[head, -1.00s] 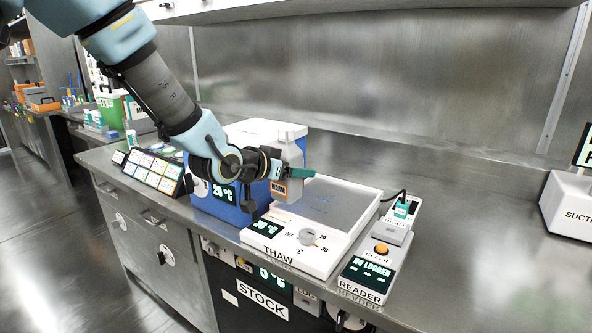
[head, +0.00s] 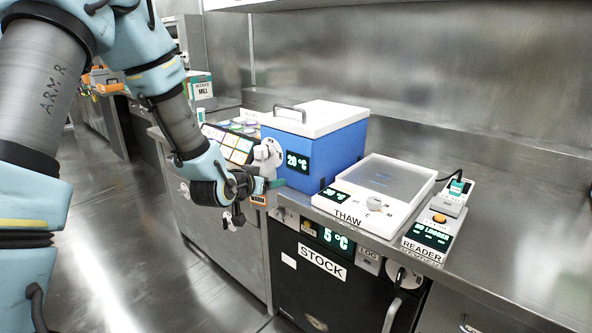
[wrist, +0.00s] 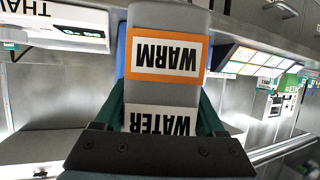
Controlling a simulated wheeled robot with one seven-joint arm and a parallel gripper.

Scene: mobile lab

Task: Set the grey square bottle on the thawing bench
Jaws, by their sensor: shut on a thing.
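My gripper (head: 240,188) is shut on the grey square bottle (wrist: 190,92). In the wrist view the bottle stands between the green fingers, with an orange-framed WARM label and a WATER label, both upside down. In the head view the bottle is partly hidden by my gripper; its WARM label (head: 259,199) shows. The thawing bench (head: 388,179) is a white unit marked THAW with a flat grey plate, which looks empty. It lies to the right of my gripper, beyond the blue box. Its white edge shows at upper left in the wrist view (wrist: 75,37).
A blue box (head: 335,150) with a white lid and handle stands between my gripper and the thawing bench. The reader (head: 430,236) sits right of the bench. A STOCK fridge (head: 340,290) is below. A panel of coloured tiles (head: 228,143) stands at left. The counter at right is clear.

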